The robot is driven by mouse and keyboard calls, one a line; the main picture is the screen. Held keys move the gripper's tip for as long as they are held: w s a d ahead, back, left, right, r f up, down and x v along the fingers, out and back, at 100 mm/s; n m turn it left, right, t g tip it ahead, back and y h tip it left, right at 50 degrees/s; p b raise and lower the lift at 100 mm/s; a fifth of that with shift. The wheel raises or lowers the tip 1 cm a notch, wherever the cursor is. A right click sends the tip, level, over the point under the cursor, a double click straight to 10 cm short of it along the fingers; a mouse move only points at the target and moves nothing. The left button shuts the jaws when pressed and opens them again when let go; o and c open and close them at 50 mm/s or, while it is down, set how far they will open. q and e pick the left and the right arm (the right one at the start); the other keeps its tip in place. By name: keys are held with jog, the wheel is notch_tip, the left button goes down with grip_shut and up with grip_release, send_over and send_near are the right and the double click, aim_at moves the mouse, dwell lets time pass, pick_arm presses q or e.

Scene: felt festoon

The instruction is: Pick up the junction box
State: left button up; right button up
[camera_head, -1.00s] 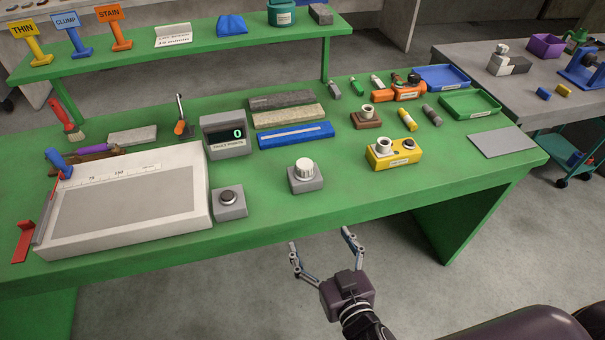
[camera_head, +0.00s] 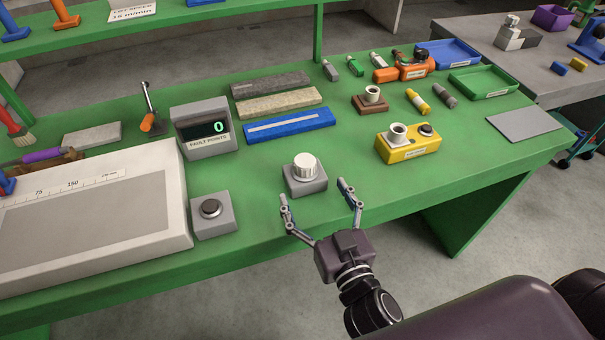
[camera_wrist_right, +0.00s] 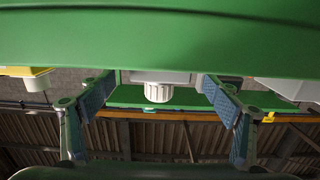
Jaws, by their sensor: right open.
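A small grey box with a white ribbed cap (camera_head: 305,181), which looks like the junction box, sits upright near the front edge of the green bench (camera_head: 375,207). My right gripper (camera_head: 312,193) is open and empty, just in front of the box at the bench edge. Its fingertips point at the box, one toward each side, with no clear contact. In the right wrist view the white cap (camera_wrist_right: 158,92) shows between the two spread fingers, with part of the grey box (camera_wrist_right: 160,77) above it. My left gripper is not in view.
A yellow box (camera_head: 408,148) stands to the right. A blue bar (camera_head: 289,128) lies behind. Bare green bench separates the grey box from these neighbours.

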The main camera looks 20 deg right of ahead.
aim_at(308, 179)
jog(key=shift+w+r, duration=0.2)
jog(key=shift+w, duration=0.2)
jog(key=w, duration=0.1)
jog(key=w+p, duration=0.1)
jog(key=w, duration=0.1)
jog(key=w+p, duration=0.1)
jog(key=shift+w+a+r, duration=0.15)
jog(key=shift+r, duration=0.1)
jog(key=shift+w+f, duration=0.15)
jog(key=shift+w, duration=0.3)
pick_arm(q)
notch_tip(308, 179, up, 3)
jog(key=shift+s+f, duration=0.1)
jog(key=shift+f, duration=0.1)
pick_arm(e)
jog(key=shift+c, duration=0.7)
jog(key=c, duration=1.8)
